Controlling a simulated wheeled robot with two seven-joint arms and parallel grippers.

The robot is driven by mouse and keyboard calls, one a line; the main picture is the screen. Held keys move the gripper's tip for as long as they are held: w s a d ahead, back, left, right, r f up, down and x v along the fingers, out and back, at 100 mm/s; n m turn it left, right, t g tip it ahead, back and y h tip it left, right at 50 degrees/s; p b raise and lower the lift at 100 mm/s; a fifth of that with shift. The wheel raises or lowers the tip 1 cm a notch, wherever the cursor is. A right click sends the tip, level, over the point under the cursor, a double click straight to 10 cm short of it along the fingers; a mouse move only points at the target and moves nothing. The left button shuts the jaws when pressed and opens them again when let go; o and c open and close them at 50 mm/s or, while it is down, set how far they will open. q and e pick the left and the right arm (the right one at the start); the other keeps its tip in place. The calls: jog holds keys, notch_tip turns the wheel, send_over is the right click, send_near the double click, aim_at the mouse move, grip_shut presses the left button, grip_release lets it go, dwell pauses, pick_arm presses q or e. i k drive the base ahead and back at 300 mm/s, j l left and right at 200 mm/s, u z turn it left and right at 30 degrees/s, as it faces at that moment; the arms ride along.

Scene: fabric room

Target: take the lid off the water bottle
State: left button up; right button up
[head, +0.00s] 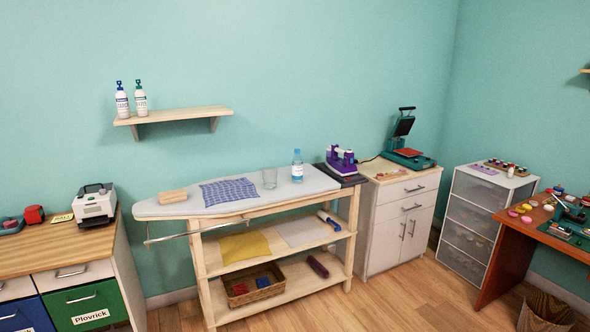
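The water bottle (297,167) stands upright on the ironing board (230,205), near its right end. It is clear and bluish with a pale label. Its blue lid (297,152) is on top. A clear glass (270,178) stands just to the left of the bottle, apart from it. Neither of my grippers shows in the head view.
A purple iron (341,161) stands right of the bottle. A wall shelf (180,115) holds two spray bottles. The floor in front is clear.

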aim_at(297, 163)
jog(key=i+l+u, duration=0.25)
jog(key=i+l, duration=0.3)
jog(key=i, duration=0.3)
jog(key=i+l+u, duration=0.25)
jog(key=i+l, duration=0.45)
jog(key=i, duration=0.1)
